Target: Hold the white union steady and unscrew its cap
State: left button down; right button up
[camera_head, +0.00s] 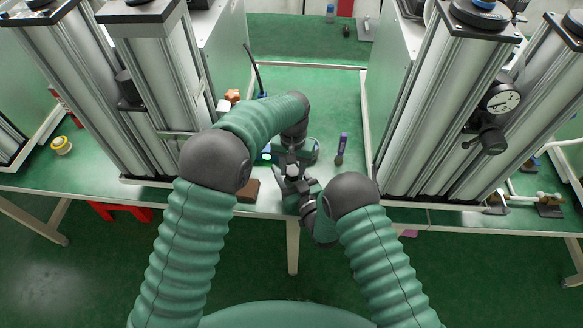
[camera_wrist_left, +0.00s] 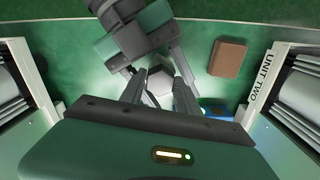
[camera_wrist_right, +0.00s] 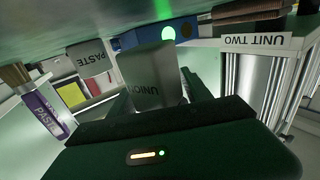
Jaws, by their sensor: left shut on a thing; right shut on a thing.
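The white union (camera_wrist_right: 155,82), a pale cylinder lettered UNION, stands large between the fingers of my right gripper (camera_wrist_right: 160,95) in the right wrist view. In the left wrist view its pale end (camera_wrist_left: 160,82) shows between the fingertips of my left gripper (camera_wrist_left: 158,92). Both grippers are shut on the union from facing sides. In the head view my left gripper (camera_head: 291,168) and right gripper (camera_head: 298,185) meet above the bench's front part, and the union is mostly hidden there. The seam between cap and body is not clear, nor which part each gripper holds.
A brown block (camera_head: 247,191) and a blue box with a green light (camera_wrist_left: 216,110) lie near the grippers. Tall columns flank the bench (camera_head: 340,95).

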aim_at(292, 169)
pick_arm(q)
jog(key=n, duration=0.5)
jog(key=shift+w+r, duration=0.15)
jog(key=shift+w, duration=0.2)
pick_arm(e)
jog(key=shift+o, duration=0.6)
jog(key=shift+s+a+r, duration=0.1)
jog(key=shift+a, duration=0.05)
pick_arm(q)
jog(key=n, duration=0.3)
jog(key=shift+w+a, duration=0.1)
jog(key=shift+w, duration=0.05)
pick_arm(e)
jog(key=shift+c, duration=0.4)
pick_arm(q)
jog(key=c, duration=0.8)
grip_release()
jog(key=shift+r, duration=0.15)
pick_arm(e)
jog(key=shift+s, duration=0.1)
pick_arm(q)
jog(key=shift+r, duration=1)
pick_arm(e)
grip_shut()
pick_arm(q)
jog(key=shift+r, duration=0.65)
jog(key=shift+f, duration=0.1)
